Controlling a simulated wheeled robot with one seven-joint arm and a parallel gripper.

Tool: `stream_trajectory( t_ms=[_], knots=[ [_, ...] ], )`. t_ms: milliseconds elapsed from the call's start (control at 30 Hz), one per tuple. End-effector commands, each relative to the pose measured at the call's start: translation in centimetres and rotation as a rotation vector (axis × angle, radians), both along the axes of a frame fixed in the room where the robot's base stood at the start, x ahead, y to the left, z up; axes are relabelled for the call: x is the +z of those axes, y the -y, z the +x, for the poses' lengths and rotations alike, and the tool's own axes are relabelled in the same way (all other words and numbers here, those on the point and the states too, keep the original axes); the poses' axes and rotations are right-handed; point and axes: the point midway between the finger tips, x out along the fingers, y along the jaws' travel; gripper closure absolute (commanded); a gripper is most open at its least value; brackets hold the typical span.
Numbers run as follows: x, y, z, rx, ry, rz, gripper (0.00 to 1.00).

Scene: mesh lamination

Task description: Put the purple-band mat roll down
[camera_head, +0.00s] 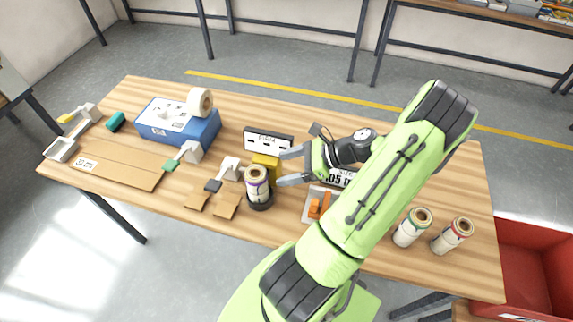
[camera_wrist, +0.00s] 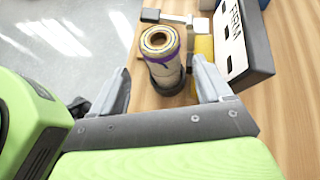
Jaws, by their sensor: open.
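The purple-band mat roll (camera_head: 257,186) stands upright in a dark round holder (camera_head: 261,203) near the table's front edge. In the wrist view the roll (camera_wrist: 160,58) shows its open top, purple band and the dark base (camera_wrist: 166,84) around its foot. My gripper (camera_head: 279,166) is open and reaches in from the right. In the wrist view its two fingers (camera_wrist: 163,88) stand wide apart, one on each side of the roll, with gaps between. Nothing is held between them. The roll's lower part sits inside the holder's rim.
A yellow block (camera_head: 266,162) and a black-and-white sign (camera_head: 268,141) stand close behind the roll. A blue box (camera_head: 178,124) with a tape roll (camera_head: 199,101) is at left. Two other rolls, green-banded (camera_head: 412,227) and red-banded (camera_head: 452,236), stand at right. An orange part (camera_head: 319,205) lies nearby.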

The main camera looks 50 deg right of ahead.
Motion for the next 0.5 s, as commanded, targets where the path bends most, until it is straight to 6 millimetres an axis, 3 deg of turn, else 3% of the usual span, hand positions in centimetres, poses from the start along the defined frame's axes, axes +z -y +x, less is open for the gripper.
stream_trajectory(
  t_ms=[167, 267, 500],
  knots=[
    [0.1, 0.1, -0.2, 0.005, -0.001, -0.003, 0.22],
    [0.7, -1.0, 0.7, 0.09, -0.025, -0.072, 0.22],
    [5.3, -8.6, 4.1, 0.716, -0.102, -0.592, 0.22]
  ],
)
